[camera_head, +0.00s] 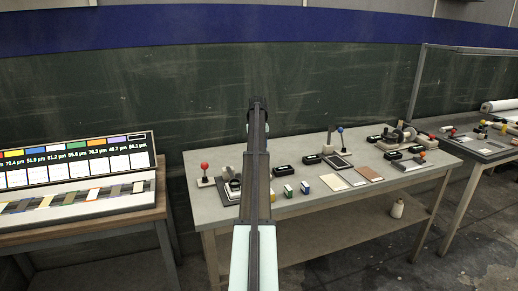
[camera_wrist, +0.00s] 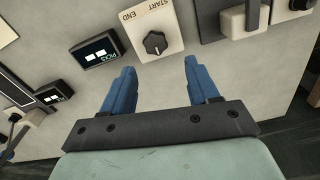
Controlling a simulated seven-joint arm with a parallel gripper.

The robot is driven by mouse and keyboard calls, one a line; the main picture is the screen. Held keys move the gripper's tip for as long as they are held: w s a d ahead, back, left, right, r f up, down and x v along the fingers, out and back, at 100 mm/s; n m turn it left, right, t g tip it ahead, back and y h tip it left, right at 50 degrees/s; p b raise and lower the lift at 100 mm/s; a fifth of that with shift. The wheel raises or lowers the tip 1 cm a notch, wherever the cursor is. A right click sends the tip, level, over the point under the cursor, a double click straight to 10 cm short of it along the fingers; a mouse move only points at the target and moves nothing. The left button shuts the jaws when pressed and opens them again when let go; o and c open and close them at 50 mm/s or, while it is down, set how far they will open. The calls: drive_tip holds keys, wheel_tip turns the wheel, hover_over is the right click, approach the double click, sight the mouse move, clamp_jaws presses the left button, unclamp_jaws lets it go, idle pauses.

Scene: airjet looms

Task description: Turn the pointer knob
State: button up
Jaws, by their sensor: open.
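The pointer knob (camera_wrist: 155,43) is a small black knob on a cream plate (camera_wrist: 146,22) marked START and END. It shows in the wrist view above the gap between my fingers. My gripper (camera_wrist: 160,72) has two blue fingers, spread apart and empty. The fingertips lie just below the plate in the picture, and the knob is not between them. Whether they touch anything there cannot be told. In the head view my arm stands in front of the table, and the knob cannot be made out.
A black PICKS display box (camera_wrist: 95,50) sits left of the plate, with a second display (camera_wrist: 53,92) farther left. The grey table (camera_head: 310,210) holds several small devices and samples.

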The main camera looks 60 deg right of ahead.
drive_tip(key=shift+s+d+f, duration=0.1)
drive_tip(key=shift+s+f, duration=0.05)
drive_tip(key=shift+s, duration=0.3)
drive_tip(key=shift+w+f, duration=0.1)
drive_tip(key=shift+f, duration=3.65)
drive_tip(key=shift+f, duration=0.15)
drive_tip(key=shift+c, duration=0.2)
drive_tip(key=c, duration=0.7)
